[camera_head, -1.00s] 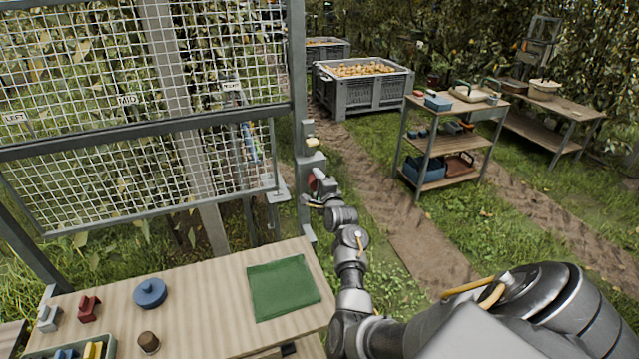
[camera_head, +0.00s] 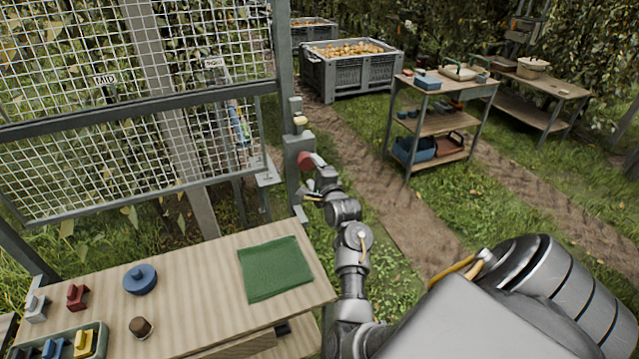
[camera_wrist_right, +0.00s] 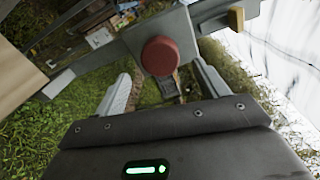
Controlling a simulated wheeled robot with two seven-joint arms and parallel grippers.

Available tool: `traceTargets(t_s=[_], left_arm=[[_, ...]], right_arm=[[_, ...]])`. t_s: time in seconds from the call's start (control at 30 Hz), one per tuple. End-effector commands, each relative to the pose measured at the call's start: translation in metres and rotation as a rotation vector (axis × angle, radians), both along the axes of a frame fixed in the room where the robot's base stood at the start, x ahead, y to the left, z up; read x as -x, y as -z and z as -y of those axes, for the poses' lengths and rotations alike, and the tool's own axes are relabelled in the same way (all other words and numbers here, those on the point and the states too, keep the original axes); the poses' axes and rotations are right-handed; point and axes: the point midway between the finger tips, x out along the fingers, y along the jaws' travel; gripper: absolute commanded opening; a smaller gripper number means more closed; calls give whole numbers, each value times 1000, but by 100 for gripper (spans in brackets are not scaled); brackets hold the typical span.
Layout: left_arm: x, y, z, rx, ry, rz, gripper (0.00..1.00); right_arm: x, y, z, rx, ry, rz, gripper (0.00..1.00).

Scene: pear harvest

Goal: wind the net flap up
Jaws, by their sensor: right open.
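The net flap (camera_head: 130,165) is a white wire mesh panel in a grey frame, hanging below a dark crossbar at the left of the head view. Its lower edge is above the bench. A grey winder box (camera_head: 294,146) with a round red knob (camera_head: 305,160) is on the post to the right of the flap. The knob shows large in the right wrist view (camera_wrist_right: 160,56). My right gripper (camera_head: 314,175) is open and empty, just in front of the knob. In the wrist view the knob appears between and beyond the fingertips; contact cannot be told. My left gripper is out of view.
A wooden bench (camera_head: 190,275) stands in front, with a green cloth (camera_head: 274,268), a blue round lid (camera_head: 140,279) and a tray of coloured blocks (camera_head: 95,338). A shelf cart (camera_head: 440,115) and a pear crate (camera_head: 350,75) stand behind on the grass.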

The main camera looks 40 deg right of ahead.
Motion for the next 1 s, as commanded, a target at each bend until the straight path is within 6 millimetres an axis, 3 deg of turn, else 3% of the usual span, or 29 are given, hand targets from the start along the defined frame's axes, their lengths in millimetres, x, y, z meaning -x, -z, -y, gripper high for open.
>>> traceTargets(t_s=[0.1,0.3,0.67,0.77,0.9,1.0], left_arm=[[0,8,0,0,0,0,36],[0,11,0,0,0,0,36],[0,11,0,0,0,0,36],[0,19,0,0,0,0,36],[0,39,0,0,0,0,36],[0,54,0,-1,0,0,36]], right_arm=[[20,2,-7,2,1,-2,73],[38,-1,-12,0,1,0,73],[41,-2,-13,-1,0,0,73],[45,8,-9,14,0,-14,73],[42,18,-7,143,-44,-48,73],[38,20,-9,435,-77,-126,73]])
